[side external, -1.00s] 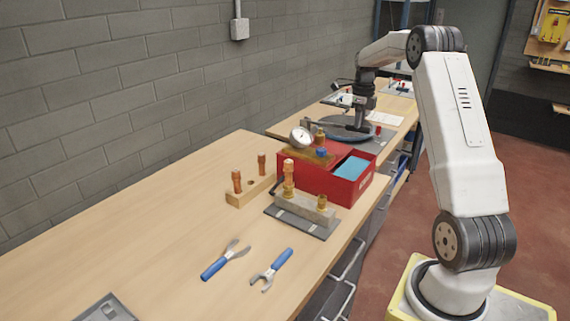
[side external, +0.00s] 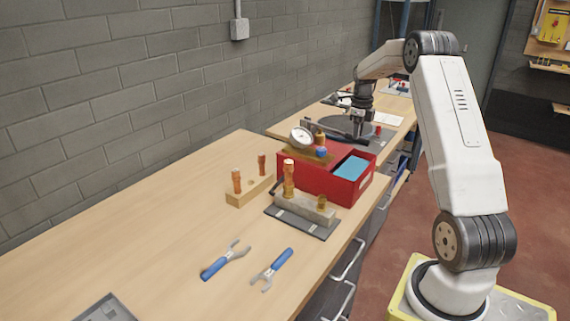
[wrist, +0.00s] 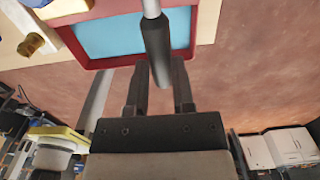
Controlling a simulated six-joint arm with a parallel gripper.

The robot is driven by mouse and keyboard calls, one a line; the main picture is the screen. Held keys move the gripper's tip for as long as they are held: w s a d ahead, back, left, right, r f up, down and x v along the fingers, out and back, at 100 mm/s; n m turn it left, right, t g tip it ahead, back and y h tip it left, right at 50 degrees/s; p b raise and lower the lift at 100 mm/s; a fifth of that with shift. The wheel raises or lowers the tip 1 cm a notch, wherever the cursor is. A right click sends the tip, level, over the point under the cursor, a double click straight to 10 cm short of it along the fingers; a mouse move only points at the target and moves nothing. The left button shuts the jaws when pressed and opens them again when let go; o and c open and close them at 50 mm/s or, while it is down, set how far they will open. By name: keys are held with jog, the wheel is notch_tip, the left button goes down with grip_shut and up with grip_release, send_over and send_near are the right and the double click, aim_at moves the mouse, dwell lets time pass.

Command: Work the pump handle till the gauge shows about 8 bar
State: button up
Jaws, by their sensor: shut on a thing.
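The pump is a red tank (side external: 312,184) with a light blue top (side external: 351,168), on the bench's right side. A round white gauge (side external: 301,137) faces out at its back left; its needle is too small to read. The pump handle (wrist: 155,36), a silver rod with a dark grip, runs between the fingers of my gripper (wrist: 159,68) in the wrist view. My gripper is shut on the dark grip. In the side view my gripper (side external: 356,134) is just behind the tank, and the handle is hard to make out there.
In front of the tank, a grey block with brass fittings (side external: 305,206) stands on a dark plate. A wooden block (side external: 250,192) with copper-coloured pieces is to its left.

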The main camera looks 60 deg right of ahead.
jog(key=shift+a+f, duration=0.1)
jog(key=shift+f, duration=0.85)
dwell(1.1)
jog(key=shift+r, duration=0.1)
notch_tip(320, 180, up, 13)
jog(key=shift+f, duration=0.2)
dwell(1.1)
jog(key=shift+f, duration=0.1)
dwell(0.8)
jog(key=shift+f, duration=5.55)
